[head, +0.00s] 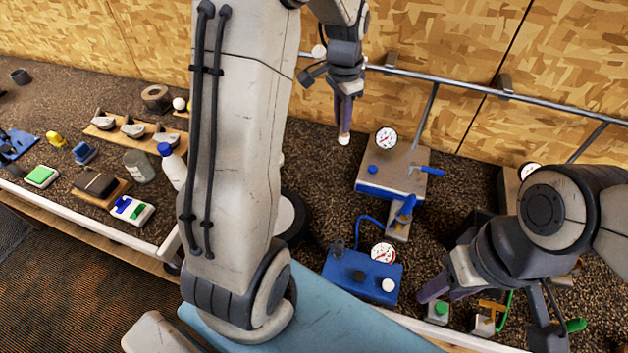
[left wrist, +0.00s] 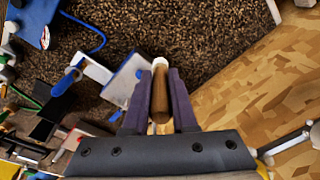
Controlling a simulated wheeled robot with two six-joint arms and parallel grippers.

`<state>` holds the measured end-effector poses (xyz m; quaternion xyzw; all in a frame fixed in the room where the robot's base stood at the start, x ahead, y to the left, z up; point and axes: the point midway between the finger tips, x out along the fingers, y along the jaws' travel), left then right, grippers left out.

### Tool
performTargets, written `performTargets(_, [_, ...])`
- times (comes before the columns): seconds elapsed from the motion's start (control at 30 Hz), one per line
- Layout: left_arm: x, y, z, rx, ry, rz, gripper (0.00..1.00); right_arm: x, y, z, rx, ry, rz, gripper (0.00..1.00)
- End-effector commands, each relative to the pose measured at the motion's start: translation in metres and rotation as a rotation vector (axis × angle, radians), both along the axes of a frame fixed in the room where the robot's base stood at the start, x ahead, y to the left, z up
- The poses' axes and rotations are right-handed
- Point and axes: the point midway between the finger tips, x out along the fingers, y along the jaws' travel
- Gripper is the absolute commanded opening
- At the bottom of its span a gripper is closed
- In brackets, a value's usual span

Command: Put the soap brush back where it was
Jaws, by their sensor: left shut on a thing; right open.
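The soap brush has a brown wooden handle (left wrist: 160,97) and a white end. My left gripper (left wrist: 160,74) is shut on the brush, with the handle between its two purple fingers and the white end sticking out past them. In the head view my left gripper (head: 345,112) is at the top centre near the wall. There the brush (head: 344,139) points down, with its white end lowest, above the dark speckled bench. My right gripper (head: 447,292) is at the lower right, open, close to a green-topped grey block (head: 437,312). My left arm hides part of the bench.
A gauge device (head: 390,178) with a blue base stands right of the brush. A blue box (head: 360,277) with a gauge is nearer. A metal rail (head: 450,82) runs along the wooden wall.

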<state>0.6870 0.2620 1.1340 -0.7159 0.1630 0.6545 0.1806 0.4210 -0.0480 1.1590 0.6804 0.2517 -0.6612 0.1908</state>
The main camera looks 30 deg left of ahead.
Motion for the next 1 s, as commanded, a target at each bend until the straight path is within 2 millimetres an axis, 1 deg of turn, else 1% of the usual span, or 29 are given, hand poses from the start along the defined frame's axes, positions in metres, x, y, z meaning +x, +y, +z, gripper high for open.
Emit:
performTargets(0.03, [-0.007,-0.011,-0.020,0.000,0.027,-0.019,0.00,0.000,0.000,-0.015,0.000,0.000,-0.001,0.50])
performTargets(0.1, [-0.014,-0.022,-0.031,0.001,0.058,-0.035,0.00,0.000,0.000,-0.022,0.000,0.000,-0.001,0.50])
performTargets(0.2, [-0.021,-0.032,-0.040,0.003,0.086,-0.052,0.00,0.000,0.000,-0.026,0.000,0.000,-0.002,0.50])
performTargets(0.27, [-0.023,-0.032,-0.043,0.002,0.095,-0.056,0.00,0.000,0.000,-0.025,0.000,0.000,-0.002,0.50])
performTargets(0.37, [-0.023,-0.021,-0.050,0.002,0.101,-0.055,0.00,0.000,0.000,-0.020,0.000,0.000,-0.002,0.50])
performTargets(0.6, [-0.020,0.033,-0.081,0.000,0.104,-0.053,0.00,0.000,0.000,-0.001,0.000,0.000,-0.003,0.50])
performTargets(0.73, [-0.018,0.059,-0.097,0.000,0.100,-0.054,0.00,0.000,0.000,0.006,0.000,0.000,-0.003,0.50])
performTargets(0.83, [-0.016,0.072,-0.105,0.002,0.098,-0.056,0.00,0.000,0.000,0.010,0.000,0.000,-0.003,0.50])
performTargets(1.0, [-0.016,0.080,-0.115,0.001,0.099,-0.058,0.00,0.000,0.000,0.013,0.000,0.000,-0.003,0.50])
